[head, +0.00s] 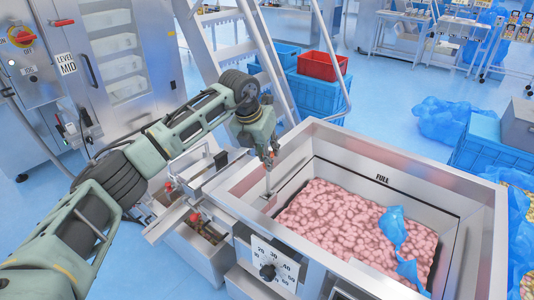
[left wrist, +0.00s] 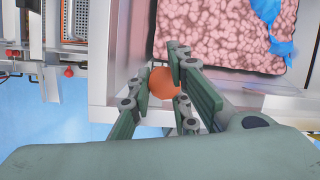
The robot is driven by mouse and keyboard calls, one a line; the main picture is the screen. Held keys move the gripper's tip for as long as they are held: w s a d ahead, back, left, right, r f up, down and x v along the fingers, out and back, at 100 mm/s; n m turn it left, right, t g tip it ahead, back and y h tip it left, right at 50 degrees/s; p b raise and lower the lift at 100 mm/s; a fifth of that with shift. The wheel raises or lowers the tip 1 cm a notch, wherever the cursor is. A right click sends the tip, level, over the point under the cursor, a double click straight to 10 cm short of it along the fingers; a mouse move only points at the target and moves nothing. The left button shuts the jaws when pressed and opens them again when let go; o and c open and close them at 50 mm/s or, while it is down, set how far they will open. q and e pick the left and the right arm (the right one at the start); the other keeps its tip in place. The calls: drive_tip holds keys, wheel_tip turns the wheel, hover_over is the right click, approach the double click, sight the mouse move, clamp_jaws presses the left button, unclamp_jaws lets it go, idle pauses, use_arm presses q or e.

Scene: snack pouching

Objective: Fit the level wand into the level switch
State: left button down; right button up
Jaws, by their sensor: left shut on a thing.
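My left gripper (head: 270,150) is over the left inside edge of the steel hopper (head: 228,192), pointing down. It is shut on the level wand, whose round orange knob (left wrist: 163,83) sits between the fingers in the left wrist view. In the head view a thin grey rod (head: 267,182) runs down from the fingers to a small plate or bracket at the hopper's left inner wall. I cannot tell whether that bracket is the level switch, nor whether the rod is seated in it. My right gripper is not in view.
Pink lumpy product (head: 335,220) fills the hopper, with blue film (head: 393,228) on it. A dial (head: 267,271) is on the hopper's front. A red crate (head: 323,66) stands behind.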

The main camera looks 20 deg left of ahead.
sight(267, 192)
use_arm(q)
wheel_tip(267, 192, down, 4)
drive_tip(key=shift+s+d+r+b, duration=0.1)
drive_tip(key=shift+r+b, duration=0.1)
drive_tip(key=shift+b, duration=0.7)
drive_tip(key=shift+f+b, duration=0.65)
drive_tip(key=shift+f, duration=0.4)
drive_tip(key=shift+f, duration=0.1)
drive_tip(key=shift+f+b, duration=1.95)
drive_tip(key=shift+f, duration=0.8)
drive_tip(key=c, duration=1.6)
unclamp_jaws()
drive_tip(key=shift+r, duration=0.1)
drive_tip(key=shift+o, duration=0.2)
